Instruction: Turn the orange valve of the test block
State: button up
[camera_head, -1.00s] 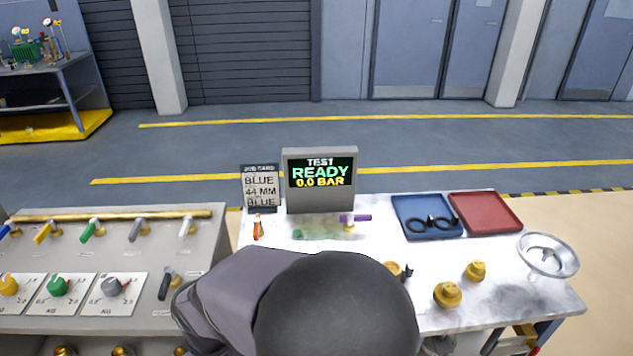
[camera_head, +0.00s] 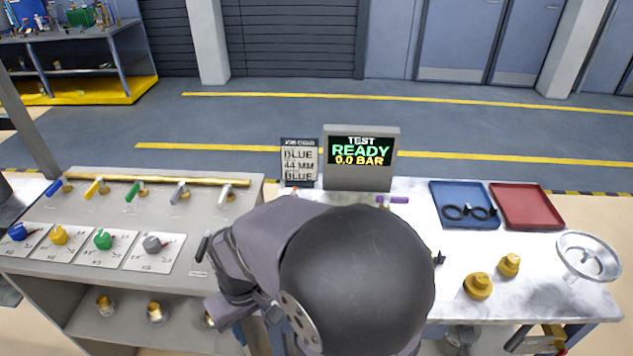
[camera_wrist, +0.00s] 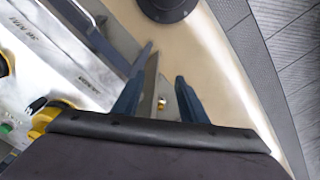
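The test display (camera_head: 361,158) reads TEST, READY, 0.0 BAR and stands at the back of the white bench. A purple lever (camera_head: 393,199) shows below it, partly covered by my arm. The orange valve is hidden behind my arm in the head view, and I cannot make it out in the wrist view. My gripper (camera_wrist: 160,88) shows in the wrist view with its two dark blue fingers apart. A pale strip and a small gold part (camera_wrist: 161,103) appear between or beyond the fingers. I see nothing clearly held. In the head view the fingers are hidden by my arm.
A job card (camera_head: 299,163) stands left of the display. A grey stand with coloured levers and knobs (camera_head: 103,239) is at the left.

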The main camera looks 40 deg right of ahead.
jog(key=w+d+r+m+p, duration=0.1)
jog(key=w+d+r+m, duration=0.15)
jog(key=w+d, duration=0.35)
notch_tip(320, 180, up, 6)
jog(key=m+t+h+p, duration=0.3)
jog(key=m+p, duration=0.1)
jog(key=m, duration=0.2)
send_over(293, 196)
jog(key=s+a, duration=0.2)
jog(key=shift+d+f, duration=0.1)
jog(key=shift+f, duration=0.1)
jog(key=shift+p+x, duration=1.35)
jog(key=shift+x, duration=2.3)
jog(key=shift+s, duration=0.1)
grip_shut()
